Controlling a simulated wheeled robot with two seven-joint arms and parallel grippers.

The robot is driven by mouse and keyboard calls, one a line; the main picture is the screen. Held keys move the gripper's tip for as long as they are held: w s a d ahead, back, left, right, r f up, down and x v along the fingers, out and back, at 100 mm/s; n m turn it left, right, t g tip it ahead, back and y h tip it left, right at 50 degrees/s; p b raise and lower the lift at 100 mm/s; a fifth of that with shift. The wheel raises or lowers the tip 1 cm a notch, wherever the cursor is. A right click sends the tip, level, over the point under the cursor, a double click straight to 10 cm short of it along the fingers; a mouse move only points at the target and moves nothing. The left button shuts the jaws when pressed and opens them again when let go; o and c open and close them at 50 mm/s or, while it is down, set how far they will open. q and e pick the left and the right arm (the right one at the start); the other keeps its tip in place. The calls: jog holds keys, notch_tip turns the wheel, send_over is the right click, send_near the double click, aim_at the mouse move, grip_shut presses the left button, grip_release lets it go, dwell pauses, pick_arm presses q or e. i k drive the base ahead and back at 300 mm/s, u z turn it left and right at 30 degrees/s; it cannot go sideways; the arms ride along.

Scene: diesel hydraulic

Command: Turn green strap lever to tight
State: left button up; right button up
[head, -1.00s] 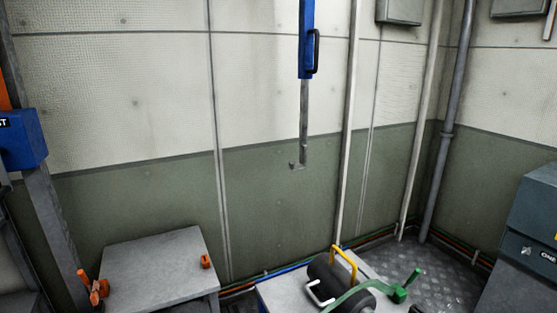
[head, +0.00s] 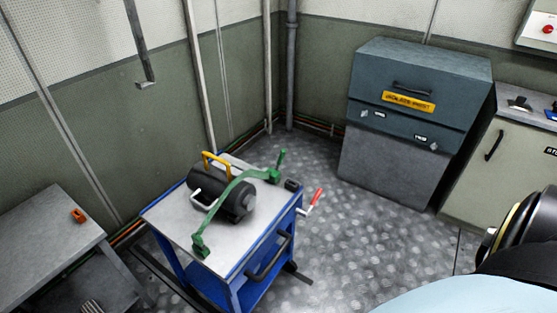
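A green strap (head: 222,197) arches over a dark cylinder (head: 238,205) on the grey top of a blue cart (head: 170,224). A green upright lever-like part (head: 280,162) stands at the strap's far right end. A green block (head: 200,247) sits at its near left end. I cannot tell which end is the strap lever, or whether it is tight. A yellow handle (head: 217,157) and a white handle (head: 197,200) show by the cylinder. Neither of my grippers is in view.
A red-handled crank (head: 317,197) and a dark push handle (head: 268,257) stick out from the cart's right side. A grey table (head: 40,235) with an orange part (head: 78,215) is at left. A dark cabinet (head: 400,130) stands behind right. Patterned floor (head: 350,240) is open between.

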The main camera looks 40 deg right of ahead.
aim_at(281, 155)
jog(key=z, duration=2.65)
jog(key=i, duration=2.15)
jog(key=u, duration=2.3)
